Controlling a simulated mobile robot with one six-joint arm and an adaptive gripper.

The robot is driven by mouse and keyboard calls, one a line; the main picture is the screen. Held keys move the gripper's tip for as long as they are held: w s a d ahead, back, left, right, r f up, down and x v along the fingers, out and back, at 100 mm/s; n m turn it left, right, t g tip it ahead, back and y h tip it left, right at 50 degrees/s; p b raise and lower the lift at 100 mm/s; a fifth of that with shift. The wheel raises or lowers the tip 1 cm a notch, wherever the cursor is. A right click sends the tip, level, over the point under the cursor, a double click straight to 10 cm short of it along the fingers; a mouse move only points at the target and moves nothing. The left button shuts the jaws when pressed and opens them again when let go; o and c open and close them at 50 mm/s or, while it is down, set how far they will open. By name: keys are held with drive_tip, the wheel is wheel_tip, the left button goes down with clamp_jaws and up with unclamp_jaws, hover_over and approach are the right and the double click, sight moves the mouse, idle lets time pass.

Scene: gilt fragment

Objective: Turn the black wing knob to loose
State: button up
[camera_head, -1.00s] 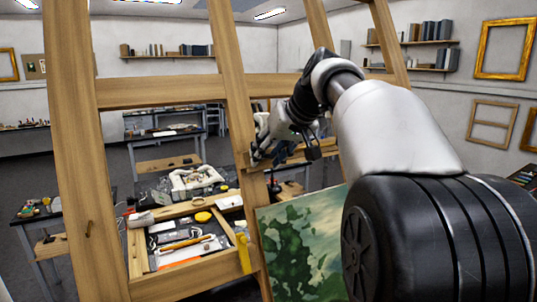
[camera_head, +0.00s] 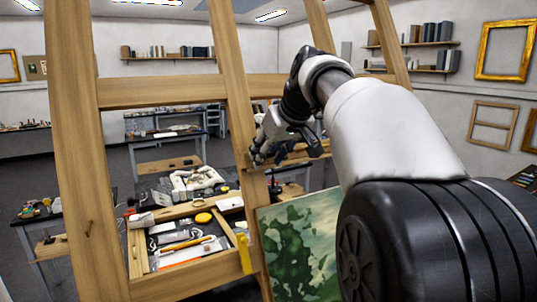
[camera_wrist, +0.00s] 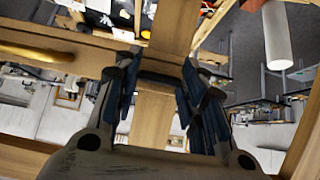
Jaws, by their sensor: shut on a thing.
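My gripper (camera_head: 257,157) is at the middle post of the wooden easel (camera_head: 233,95), at the height of a short wooden crosspiece. In the wrist view, my gripper's two fingers (camera_wrist: 160,88) stand a little apart in front of the post. A dark bar between them, taken to be the black wing knob (camera_wrist: 161,78), spans the gap, and the fingers are shut on it. Its wings are mostly hidden by the fingers, so its turn angle cannot be told. In the head view the knob is hidden behind my gripper.
A green landscape canvas (camera_head: 300,245) leans below my arm. A wooden tray (camera_head: 138,250) with several tools lies to the lower left, with a yellow clamp-like piece (camera_head: 244,252) beside it. The easel's left post (camera_head: 72,150) and upper crossbar (camera_head: 160,91) are close by.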

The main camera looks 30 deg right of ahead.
drive_tip(key=o, duration=1.1)
drive_tip(key=shift+c, duration=0.2)
drive_tip(key=v, duration=1.2)
drive_tip(key=s+a+f+g+b, duration=0.1)
drive_tip(key=s+a+f+b, duration=0.4)
drive_tip(key=f, duration=1.3)
drive_tip(key=s+a+f+g+b, duration=0.1)
drive_tip(key=s+a+f+b, duration=0.4)
drive_tip(key=f, duration=1.3)
drive_tip(key=s+a+f+g+b, duration=0.1)
drive_tip(key=s+a+f+b, duration=0.5)
drive_tip(key=s+f+b, duration=0.5)
drive_tip(key=s+f, duration=0.4)
drive_tip(key=f, duration=0.2)
drive_tip(key=shift+s+f+m+g, duration=0.2)
drive_tip(key=shift+f+m+g, duration=0.1)
drive_tip(key=shift+f+g, duration=0.1)
